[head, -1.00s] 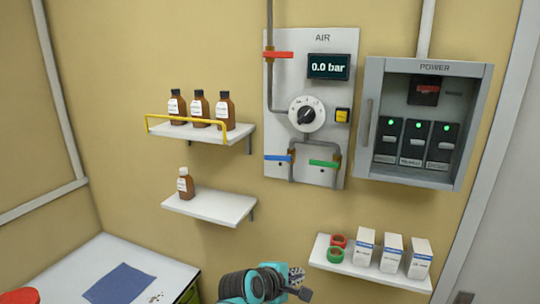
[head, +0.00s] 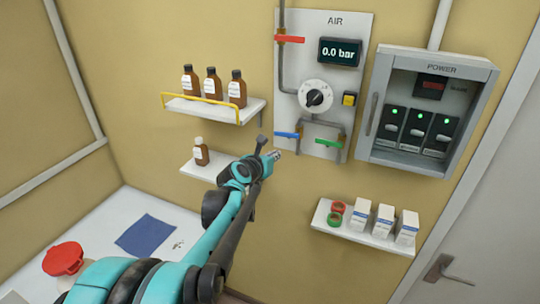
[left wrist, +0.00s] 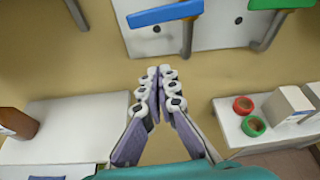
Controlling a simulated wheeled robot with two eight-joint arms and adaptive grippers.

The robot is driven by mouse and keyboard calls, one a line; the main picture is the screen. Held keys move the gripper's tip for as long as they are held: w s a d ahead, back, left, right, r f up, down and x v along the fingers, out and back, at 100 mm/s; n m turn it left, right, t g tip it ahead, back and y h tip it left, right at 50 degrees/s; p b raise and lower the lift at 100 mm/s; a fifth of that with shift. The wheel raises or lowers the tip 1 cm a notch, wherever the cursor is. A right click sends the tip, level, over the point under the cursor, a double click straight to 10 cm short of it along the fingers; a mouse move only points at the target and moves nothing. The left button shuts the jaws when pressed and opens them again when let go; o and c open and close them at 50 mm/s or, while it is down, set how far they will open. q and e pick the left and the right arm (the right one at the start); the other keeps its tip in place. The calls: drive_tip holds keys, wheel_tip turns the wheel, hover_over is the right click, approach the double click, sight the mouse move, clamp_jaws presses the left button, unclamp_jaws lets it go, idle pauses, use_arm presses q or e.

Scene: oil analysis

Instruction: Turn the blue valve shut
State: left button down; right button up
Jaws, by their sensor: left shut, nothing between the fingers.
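The blue valve handle (head: 287,134) lies roughly level at the lower left of the AIR panel (head: 353,30). In the left wrist view the blue handle (left wrist: 165,14) spans the top, tilted slightly. My left gripper (head: 275,154) is shut and empty, just below and left of the blue handle in the head view. In the left wrist view the fingertips of my left gripper (left wrist: 160,70) are together, pointing up, apart from the handle in the picture. The gap in depth is hard to judge. My right gripper is not in view.
A green valve handle (head: 328,142) and a red handle (head: 290,39) are on the same panel. The display (head: 340,52) reads 0.0 bar. A lower shelf with a bottle (head: 201,152) is left of my gripper; a shelf with boxes (head: 383,222) is lower right.

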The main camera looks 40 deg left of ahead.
sight(287, 134)
use_arm(q)
drive_tip(key=w+r+p, duration=0.1)
drive_tip(key=w+a+r+p, duration=0.1)
drive_tip(key=w, duration=0.1)
drive_tip(key=shift+w+r, duration=0.3)
drive_tip(key=shift+r, duration=0.05)
drive_tip(key=shift+w, duration=0.1)
drive_tip(key=shift+a+r+m+y+p, duration=0.3)
drive_tip(key=shift+r+m+p, duration=0.25)
drive_tip(key=shift+r, duration=0.25)
drive_tip(key=shift+f, duration=0.1)
